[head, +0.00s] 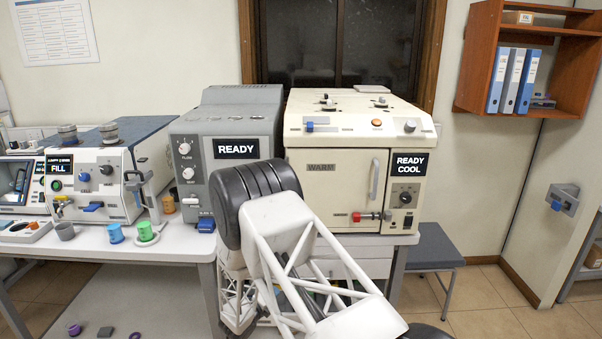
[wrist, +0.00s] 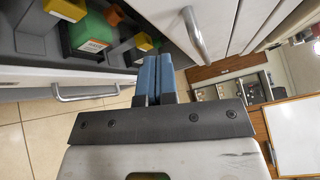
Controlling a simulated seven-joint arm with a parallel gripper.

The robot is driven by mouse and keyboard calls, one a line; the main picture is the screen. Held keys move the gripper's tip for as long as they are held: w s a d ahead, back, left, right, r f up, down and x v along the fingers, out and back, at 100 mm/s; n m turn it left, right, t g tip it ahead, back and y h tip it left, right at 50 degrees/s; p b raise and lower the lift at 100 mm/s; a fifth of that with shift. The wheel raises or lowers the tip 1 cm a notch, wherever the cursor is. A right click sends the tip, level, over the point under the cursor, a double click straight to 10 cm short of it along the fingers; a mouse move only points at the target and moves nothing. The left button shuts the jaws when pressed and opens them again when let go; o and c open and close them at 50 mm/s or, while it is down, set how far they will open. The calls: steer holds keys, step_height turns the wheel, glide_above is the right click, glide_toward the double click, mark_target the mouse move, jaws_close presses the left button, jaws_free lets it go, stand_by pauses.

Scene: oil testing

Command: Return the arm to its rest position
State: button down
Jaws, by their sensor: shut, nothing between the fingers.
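My gripper (wrist: 153,80) shows in the wrist view with its two blue fingers pressed together and nothing between them. In that view it hangs in front of a pale drawer unit and an open drawer (wrist: 20,82), apart from what lies inside. In the head view my white lattice arm and its black joint stand in front of the cream machine (head: 340,130) and the grey machine (head: 232,115). My gripper's fingers are hidden in the head view.
The open drawer holds a green container (wrist: 90,32) and yellow-topped items. Cups, including a blue one (head: 116,233) and a green one (head: 145,231), stand on the left bench. A stool (head: 433,250) stands right of the bench. Small objects lie low at left.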

steer(key=s+d+r+m+g+h, duration=0.1)
steer(key=s+d+r+m+g, duration=0.4)
steer(key=d+r+m, duration=0.45)
steer(key=s+d+r+m+g+h, duration=0.2)
steer(key=s+d+r+m+g, duration=0.4)
steer(key=d+r, duration=0.65)
steer(key=s+d+r+m+g+y, duration=0.2)
steer(key=s+d+r+m+y, duration=0.15)
steer(key=s+r+m, duration=0.65)
steer(key=s+d+r+m+g+y, duration=0.1)
steer(key=s+d+r+m+y, duration=0.25)
steer(key=s+r+m, duration=0.6)
steer(key=s+r+m+t+y, duration=0.2)
steer(key=s+m+y, duration=0.4)
steer(key=s, duration=1.4)
steer(key=shift+s+a+m, duration=0.15)
steer(key=shift+m, duration=1.05)
steer(key=c, duration=1.8)
jaws_free()
